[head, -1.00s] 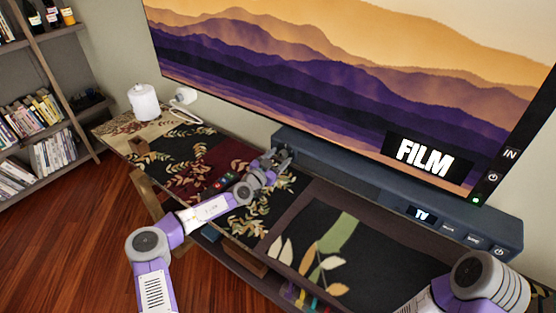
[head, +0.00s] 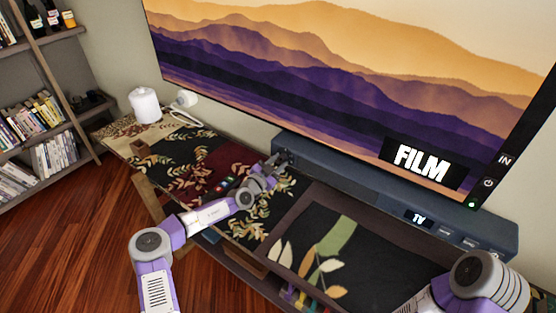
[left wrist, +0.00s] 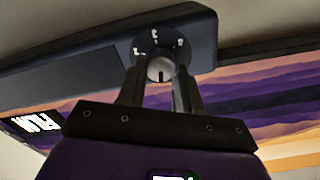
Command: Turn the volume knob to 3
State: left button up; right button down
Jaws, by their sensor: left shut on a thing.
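The dark blue soundbar (head: 345,178) lies on the cabinet below the television. My left gripper (head: 279,159) is at the soundbar's left end, and it hides the knob in the head view. In the left wrist view the round grey volume knob (left wrist: 160,68) sits between the two fingers of my left gripper (left wrist: 160,76), which is shut on it. A dark dial (left wrist: 158,40) with small white marks surrounds the knob. The marks are too small and turned to read for sure. My right arm shows at the lower right of the head view, but its gripper does not show.
The television (head: 340,90) stands close behind the soundbar and shows FILM. A patterned cloth (head: 185,152) covers the cabinet top. A small item with coloured buttons (head: 222,186) lies beside my left forearm. A white canister (head: 145,105) stands at the far left.

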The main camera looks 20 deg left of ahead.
pick_arm(q)
jog(key=m+p, duration=0.8)
jog(key=shift+d, duration=0.1)
jog(key=m+p, duration=0.3)
jog(key=m, duration=0.1)
jog(key=m+p, duration=0.2)
jog(key=m, duration=0.1)
jog(key=shift+f+m, duration=0.1)
jog(key=shift+m, duration=0.2)
jog(key=m+p, duration=0.2)
jog(key=m, duration=0.2)
jog(key=shift+f+m, duration=0.1)
jog(key=shift+m, duration=0.2)
jog(key=m+p, duration=0.2)
jog(key=m, duration=0.2)
jog(key=m+p, duration=0.1)
jog(key=m, duration=0.4)
jog(key=shift+p, duration=0.3)
jog(key=shift+a+f+m+p, duration=0.15)
jog(key=shift+m+p, duration=0.55)
jog(key=shift+m, duration=1.5)
